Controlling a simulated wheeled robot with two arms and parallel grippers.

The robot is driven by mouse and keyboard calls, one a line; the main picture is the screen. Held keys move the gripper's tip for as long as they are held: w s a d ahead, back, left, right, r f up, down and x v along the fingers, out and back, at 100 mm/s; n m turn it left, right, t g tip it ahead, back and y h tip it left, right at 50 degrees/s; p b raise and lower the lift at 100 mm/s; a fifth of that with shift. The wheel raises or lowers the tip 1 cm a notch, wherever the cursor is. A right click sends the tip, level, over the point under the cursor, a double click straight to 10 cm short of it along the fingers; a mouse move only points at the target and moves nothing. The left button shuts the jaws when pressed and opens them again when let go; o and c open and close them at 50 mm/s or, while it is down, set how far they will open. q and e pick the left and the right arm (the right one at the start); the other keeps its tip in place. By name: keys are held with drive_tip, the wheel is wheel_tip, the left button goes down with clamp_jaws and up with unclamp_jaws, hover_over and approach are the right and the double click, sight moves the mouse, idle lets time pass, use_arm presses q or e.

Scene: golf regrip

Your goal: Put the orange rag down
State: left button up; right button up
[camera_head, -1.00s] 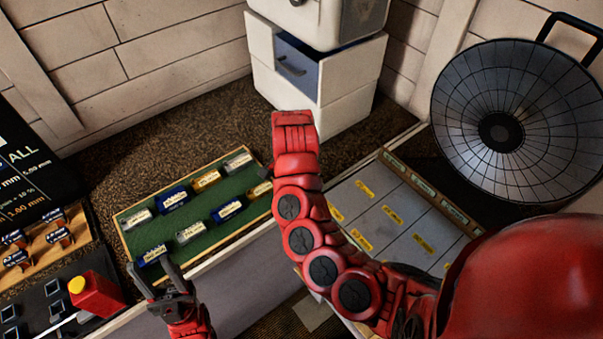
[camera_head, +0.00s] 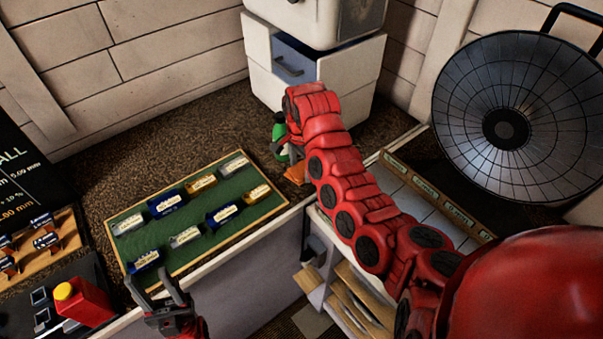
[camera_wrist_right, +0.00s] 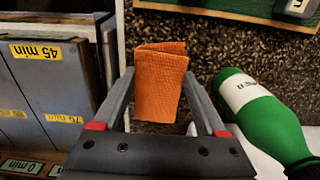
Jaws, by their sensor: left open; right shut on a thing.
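The orange rag (camera_head: 295,174) is a small folded cloth, mostly hidden behind my right arm in the head view. In the right wrist view the rag (camera_wrist_right: 160,88) lies between the fingers of my right gripper (camera_wrist_right: 158,76), which is shut on it. Dark speckled counter shows beyond the rag; I cannot tell whether the rag touches it. My right gripper (camera_head: 287,152) is partly hidden by its own wrist in the head view. My left gripper (camera_head: 149,283) is open and empty, in front of the green tray's near edge.
A green bottle (camera_head: 279,130) is close beside the right gripper; it also shows in the right wrist view (camera_wrist_right: 262,115). The green tray (camera_head: 240,182) holds several labelled blocks. White drawers (camera_head: 350,90) stand behind. Bare counter (camera_head: 190,125) lies behind the tray.

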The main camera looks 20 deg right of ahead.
sight(301, 167)
drive_tip(key=shift+w+d+p, duration=0.2)
drive_tip(key=shift+w+p, duration=0.05)
drive_tip(key=shift+p, duration=0.05)
wheel_tip(301, 167, down, 3)
drive_tip(key=shift+r+p, duration=0.2)
drive_tip(key=shift+p, duration=0.7)
drive_tip(key=shift+f, duration=0.4)
drive_tip(key=shift+a+f, duration=0.1)
drive_tip(key=shift+f, duration=0.1)
drive_tip(key=o, duration=1.2)
drive_tip(key=shift+o, duration=0.2)
